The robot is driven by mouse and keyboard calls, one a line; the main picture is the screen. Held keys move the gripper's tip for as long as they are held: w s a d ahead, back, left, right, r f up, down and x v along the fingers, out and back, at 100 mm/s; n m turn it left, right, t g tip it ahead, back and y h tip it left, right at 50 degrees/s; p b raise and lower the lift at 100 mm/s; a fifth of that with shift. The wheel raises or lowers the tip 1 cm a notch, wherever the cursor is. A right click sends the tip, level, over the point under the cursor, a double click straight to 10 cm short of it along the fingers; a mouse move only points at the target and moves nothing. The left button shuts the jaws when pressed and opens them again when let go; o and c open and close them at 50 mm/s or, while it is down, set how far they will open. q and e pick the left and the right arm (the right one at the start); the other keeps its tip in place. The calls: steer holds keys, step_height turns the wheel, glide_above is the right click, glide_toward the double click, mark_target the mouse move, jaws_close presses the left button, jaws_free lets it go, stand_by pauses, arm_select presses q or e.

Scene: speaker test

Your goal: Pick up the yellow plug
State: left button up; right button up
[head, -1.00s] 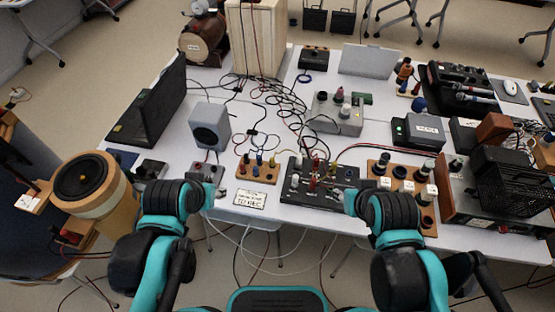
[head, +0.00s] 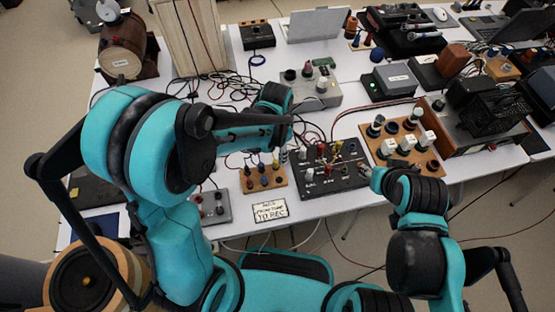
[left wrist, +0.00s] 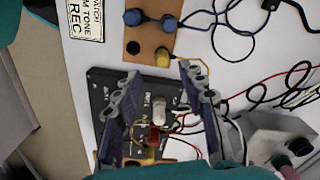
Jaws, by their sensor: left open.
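A yellow plug (left wrist: 163,54) stands on a small wooden board (left wrist: 140,30) with blue plugs, just beyond my left fingertips in the left wrist view. Another yellow piece (left wrist: 150,153) shows lower, between the fingers, near a red plug (left wrist: 155,134) on a black panel (left wrist: 100,75). In the head view the black panel (head: 345,182) is right of the wooden board (head: 263,183). My left gripper (left wrist: 158,70) is open, with nothing held between its fingers. In the head view it (head: 287,135) is partly hidden by its own arm. My right gripper (head: 368,174) is by the panel's right edge; its jaws are unclear.
A label card (head: 270,210) lies at the table's front edge. A wooden board with white and dark plugs (head: 425,155) stands to the right. A grey box (head: 318,92) and tangled cables lie behind the panel. A small grey box with knobs (head: 212,207) is at the left.

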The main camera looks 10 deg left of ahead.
mark_target(275, 162)
arm_select(q)
step_height(275, 162, down, 2)
steer(key=shift+d+f+b, duration=0.1)
steer(key=shift+f+b, duration=0.05)
steer(key=shift+b, duration=0.25)
steer(key=f+b, duration=0.2)
steer(key=f, duration=0.3)
steer(key=shift+a+b, duration=0.35)
steer(key=shift+b, duration=0.05)
steer(key=shift+r, duration=0.1)
jaws_close()
